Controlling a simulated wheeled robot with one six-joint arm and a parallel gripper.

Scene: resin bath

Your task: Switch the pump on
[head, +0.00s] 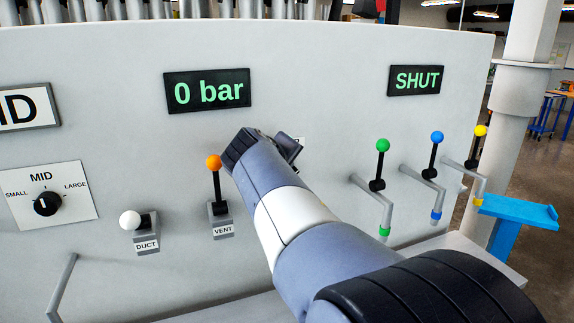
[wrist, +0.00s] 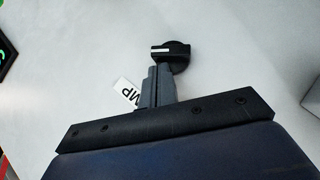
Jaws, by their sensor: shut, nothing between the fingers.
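The pump switch is a black round knob (wrist: 171,54) with a white mark on its bar, seen in the wrist view on the pale panel. In the head view my gripper (head: 291,147) is at the panel, and my arm hides the knob; only a sliver of the label (head: 301,141) shows.
The vent lever (head: 215,182) with an orange ball stands close left of my arm. The duct lever (head: 132,222) and a size dial (head: 47,204) are farther left. Green (head: 382,163), blue (head: 434,154) and yellow (head: 479,147) levers stick out on the right. Displays read "0 bar" (head: 208,91) and "SHUT" (head: 416,80).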

